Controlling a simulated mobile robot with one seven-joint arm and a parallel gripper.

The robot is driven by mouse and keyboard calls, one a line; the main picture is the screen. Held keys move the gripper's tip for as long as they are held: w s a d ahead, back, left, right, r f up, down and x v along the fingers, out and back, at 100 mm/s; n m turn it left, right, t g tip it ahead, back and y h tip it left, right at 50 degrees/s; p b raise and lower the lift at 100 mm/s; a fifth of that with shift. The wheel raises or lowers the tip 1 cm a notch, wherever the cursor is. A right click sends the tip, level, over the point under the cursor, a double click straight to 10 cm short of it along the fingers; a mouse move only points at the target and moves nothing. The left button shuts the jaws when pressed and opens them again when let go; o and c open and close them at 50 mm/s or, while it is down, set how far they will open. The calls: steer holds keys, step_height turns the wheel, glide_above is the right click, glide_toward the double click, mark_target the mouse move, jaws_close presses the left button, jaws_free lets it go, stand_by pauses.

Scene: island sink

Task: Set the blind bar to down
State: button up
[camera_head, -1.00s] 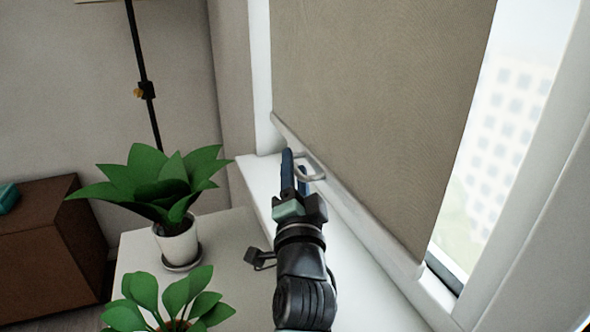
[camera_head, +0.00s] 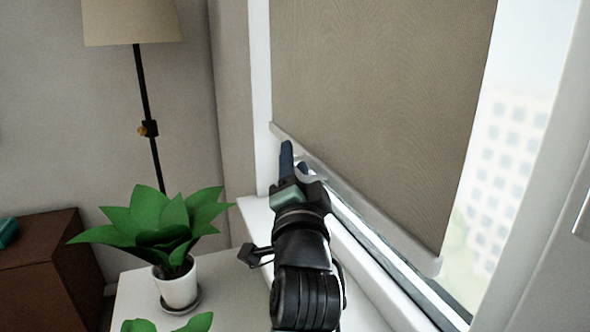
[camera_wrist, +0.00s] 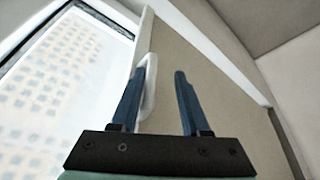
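The blind (camera_head: 380,100) is a beige-brown sheet over the window, with a pale bar (camera_head: 405,238) along its bottom edge. The bar hangs above the sill, with a strip of window frame showing below it. A small pale loop handle (camera_head: 312,178) sits on the bar, partly hidden by my gripper (camera_head: 297,165). In the wrist view my gripper (camera_wrist: 157,90) has its two blue fingers apart. The handle (camera_wrist: 149,85) is beside the inner side of the left finger, and I cannot tell whether they touch.
A potted plant (camera_head: 165,235) stands on the white surface (camera_head: 225,285) left of my arm, with another plant's leaves (camera_head: 168,324) at the bottom edge. A floor lamp (camera_head: 148,110) and brown cabinet (camera_head: 45,265) are further left. The white sill (camera_head: 258,215) runs below the blind.

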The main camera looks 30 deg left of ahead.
steer(key=shift+d, duration=0.1)
steer(key=b+v, duration=0.1)
steer(key=v, duration=1.3)
steer(key=shift+s+d, duration=0.15)
steer(key=shift+s, duration=0.25)
stand_by(0.6)
stand_by(0.4)
